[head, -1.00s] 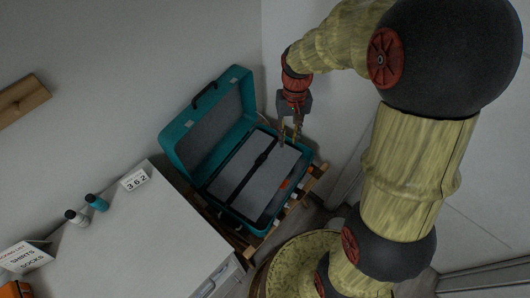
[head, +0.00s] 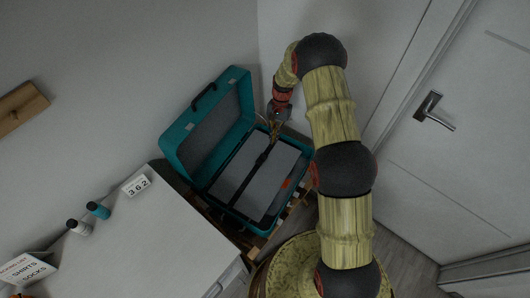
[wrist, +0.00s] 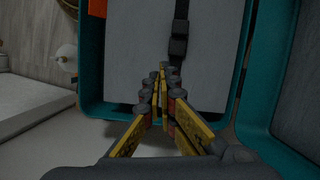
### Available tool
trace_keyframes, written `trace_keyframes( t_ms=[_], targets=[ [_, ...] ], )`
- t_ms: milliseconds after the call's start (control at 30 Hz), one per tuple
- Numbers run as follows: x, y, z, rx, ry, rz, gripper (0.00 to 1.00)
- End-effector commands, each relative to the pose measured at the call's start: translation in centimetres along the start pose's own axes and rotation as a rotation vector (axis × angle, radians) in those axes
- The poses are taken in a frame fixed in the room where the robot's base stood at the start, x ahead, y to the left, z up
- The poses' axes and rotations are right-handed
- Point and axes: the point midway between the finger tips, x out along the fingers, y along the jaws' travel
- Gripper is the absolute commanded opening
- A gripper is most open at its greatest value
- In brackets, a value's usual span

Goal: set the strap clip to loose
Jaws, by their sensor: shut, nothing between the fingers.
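The open teal suitcase (head: 232,209) has a grey inside crossed by a black strap (head: 240,186). In the wrist view the strap runs down from the top edge to a dark strap clip (wrist: 178,42), a blocky buckle lying on the grey panel. My gripper (head: 274,137) is over the strap's far end in the head view. In the wrist view its fingertips (wrist: 164,70) are together, with nothing between them, and appear just below the clip. I cannot tell whether they touch it. The clip's setting is too dark to read.
The suitcase lid (head: 205,125) stands open at the left. The case rests on a wooden slatted stand (head: 256,243). An orange patch (head: 287,184) lies inside at the right. A white cabinet (head: 150,245) with two bottles stands at the lower left. A door (head: 470,130) is at the right.

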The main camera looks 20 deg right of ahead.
Motion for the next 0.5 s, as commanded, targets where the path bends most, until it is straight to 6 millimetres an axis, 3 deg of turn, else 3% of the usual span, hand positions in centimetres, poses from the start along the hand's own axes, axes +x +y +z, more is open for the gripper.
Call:
trace_keyframes(
  t_ms=[33, 100, 500],
  targets=[
    [-1.62, -1.19, -1.32, 0.027, 0.032, -0.025, 0.0],
    [-2.34, -1.91, -2.01, 0.077, 0.045, -0.042, 0.0],
    [-2.23, -1.83, -1.79, 0.138, 0.04, -0.043, 0.0]
  ],
)
